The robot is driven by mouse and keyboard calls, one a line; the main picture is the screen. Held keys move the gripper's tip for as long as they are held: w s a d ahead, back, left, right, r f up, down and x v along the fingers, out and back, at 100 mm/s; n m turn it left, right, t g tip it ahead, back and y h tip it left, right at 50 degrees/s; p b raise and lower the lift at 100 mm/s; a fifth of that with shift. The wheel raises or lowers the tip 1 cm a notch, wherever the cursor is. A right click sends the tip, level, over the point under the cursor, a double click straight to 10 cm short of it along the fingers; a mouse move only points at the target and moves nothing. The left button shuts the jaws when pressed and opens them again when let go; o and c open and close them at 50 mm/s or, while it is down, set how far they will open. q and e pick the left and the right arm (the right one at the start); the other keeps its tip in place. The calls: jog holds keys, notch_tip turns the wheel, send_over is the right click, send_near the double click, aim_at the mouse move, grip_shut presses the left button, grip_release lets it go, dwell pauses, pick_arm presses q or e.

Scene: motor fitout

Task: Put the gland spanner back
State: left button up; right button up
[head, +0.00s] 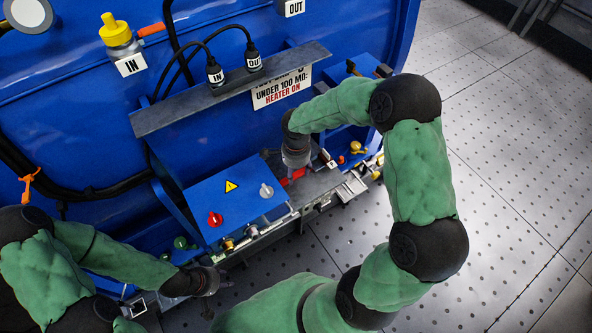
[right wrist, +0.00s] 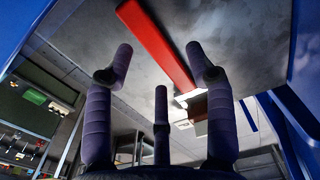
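A red bar (right wrist: 158,45) lies against a grey surface beyond my right gripper's fingers in the right wrist view. It may be the gland spanner, but its full shape does not show. In the head view a bit of red (head: 292,176) shows just below my right gripper (head: 297,163), over the grey ledge. In the right wrist view the right gripper's three purple fingers (right wrist: 160,80) are spread apart with nothing between them. My left gripper (head: 212,282) is low at the left, beside the front of the blue box; its fingers are too small and dark to read.
A blue control box (head: 232,200) with red and grey knobs stands left of my right gripper. A grey shelf edge (head: 230,92) and a heater sign (head: 282,88) are above. Small yellow and red fittings (head: 357,148) lie to the right. The tiled floor (head: 520,180) is clear.

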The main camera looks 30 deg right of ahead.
aim_at(296, 176)
jog(key=shift+r, duration=0.1)
jog(key=shift+r+p, duration=0.55)
jog(key=shift+p, duration=0.2)
notch_tip(296, 176, up, 12)
jog(key=p, duration=0.2)
jog(key=shift+p, duration=0.4)
